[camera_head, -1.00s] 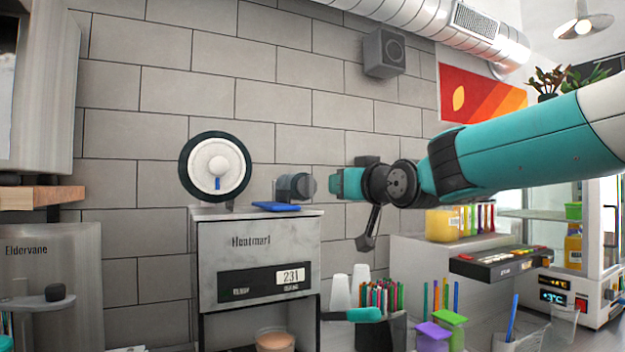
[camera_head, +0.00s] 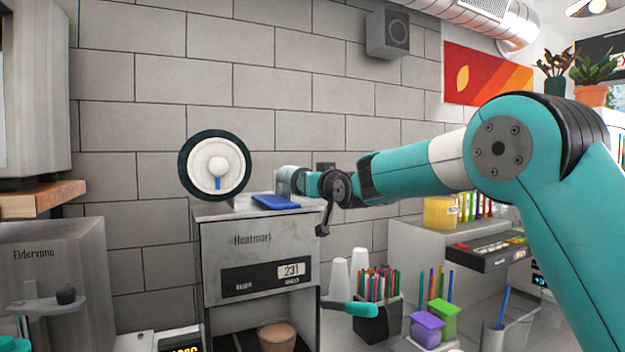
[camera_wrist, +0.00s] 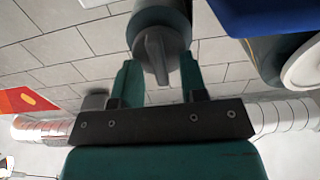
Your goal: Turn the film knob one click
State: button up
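The film knob is a grey round knob with a raised grip bar; in the wrist view the film knob (camera_wrist: 158,48) is at top centre. In the head view the knob (camera_head: 286,177) sits at the right of the sealer's top, partly hidden by my gripper. My gripper (camera_wrist: 158,72) is open, with a teal finger on each side of the grip bar. I cannot tell whether either finger touches it. In the head view my gripper (camera_head: 303,184) meets the knob from the right. The grey cup sealer (camera_head: 225,255) has a large film roll (camera_head: 215,165) above it.
A blue handle-like piece (camera_head: 283,202) lies just below the knob, on the sealer top. A teal-gripped lever (camera_head: 350,308) sticks out right of the sealer. A pen holder (camera_head: 378,322), white cups (camera_head: 337,277) and lidded jars (camera_head: 428,330) stand at lower right. A brick wall is behind.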

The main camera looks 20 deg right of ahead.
grip_shut()
jog(key=shift+f+b, duration=0.1)
jog(key=shift+b, duration=0.2)
jog(key=m+b, duration=0.3)
jog(key=m, duration=0.5)
jog(key=m+b, duration=0.3)
jog(key=m, duration=0.4)
jog(key=m+b, duration=0.3)
jog(key=m, duration=0.5)
jog(key=shift+d+f+m+b, duration=0.25)
jog(key=shift+f+m+b, duration=0.05)
jog(key=shift+f+b, duration=0.1)
